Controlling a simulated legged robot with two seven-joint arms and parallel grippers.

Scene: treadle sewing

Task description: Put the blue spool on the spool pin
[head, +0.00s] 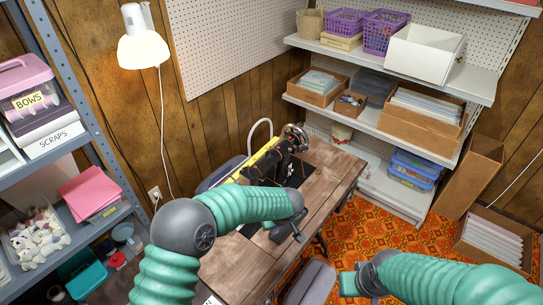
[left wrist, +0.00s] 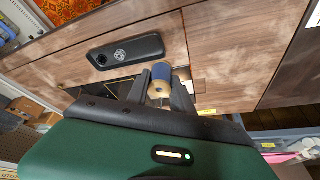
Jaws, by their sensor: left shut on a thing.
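The blue spool (left wrist: 160,77) has blue thread and a tan end that faces the left wrist camera. It sits between the two dark fingers of my left gripper (left wrist: 162,88), which is shut on it. In the head view my left gripper (head: 288,230) is over the wooden sewing table, and I cannot make out the spool there. The black sewing machine (head: 266,168) stands on the table's far part, partly behind my left arm. I cannot pick out the spool pin. My right gripper (head: 352,282) is low, right of the table; its fingers are unclear.
The wooden table (head: 235,275) has bare room toward its near end. A black rounded piece with a pale emblem (left wrist: 125,52) shows near the spool. A chair (head: 312,280) is at the table's right. A lamp (head: 143,50) hangs behind; shelves (head: 400,125) stand at right.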

